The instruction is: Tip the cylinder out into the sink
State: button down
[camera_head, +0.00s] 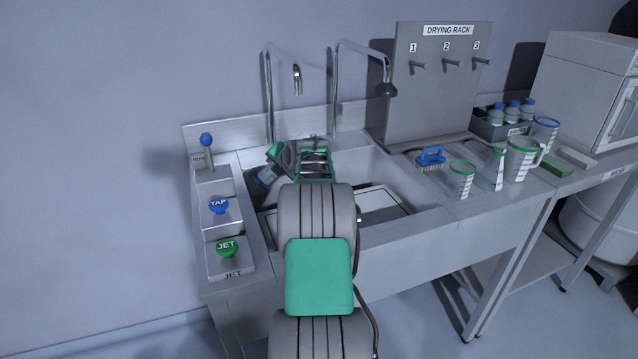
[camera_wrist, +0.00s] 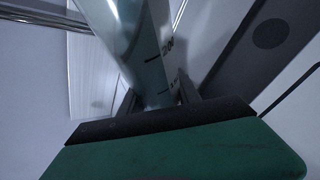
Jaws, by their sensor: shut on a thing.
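My gripper (camera_wrist: 157,97) is shut on a clear graduated cylinder (camera_wrist: 145,40) with dark marks, which runs tilted up out of the wrist view. The cylinder's far end is outside that view, and whether it holds liquid I cannot tell. In the head view my arm reaches over the steel sink (camera_head: 365,168), with my wrist over its left part. A small bluish-clear piece, perhaps the cylinder, shows beside my wrist at the sink's left side. My arm hides much of the basin.
Left of the sink are the TAP button (camera_head: 218,206), the JET button (camera_head: 227,247) and a blue-knobbed lever (camera_head: 206,140). Two spouts (camera_head: 297,78) (camera_head: 388,89) stand behind it. A blue brush (camera_head: 431,157) and green-rimmed beakers (camera_head: 461,180) (camera_head: 522,158) stand to the right.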

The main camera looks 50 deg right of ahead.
jog(key=shift+w+a+r+m+t+y+p, duration=0.3)
jog(key=shift+m+y+p, duration=0.4)
jog(key=shift+p, duration=1.8)
jog(key=shift+w+a+f+m+t+y+p, duration=0.1)
jog(key=shift+a+f+m+t+y+p, duration=0.2)
jog(key=shift+p, duration=0.45)
jog(key=shift+w+a+f+m+t+y+p, duration=0.1)
jog(key=shift+f+t+y+p, duration=0.2)
jog(key=shift+p, duration=0.45)
jog(key=shift+d+f, duration=0.1)
jog(key=shift+f, duration=0.05)
jog(key=shift+s+d+r+m+b, duration=0.25)
jog(key=shift+m+b, duration=0.25)
jog(key=shift+b, duration=0.95)
jog(key=shift+d+m+t+y+b, duration=0.1)
jog(key=shift+m+t+y+b, duration=0.35)
jog(key=shift+b, duration=0.4)
dwell(1.5)
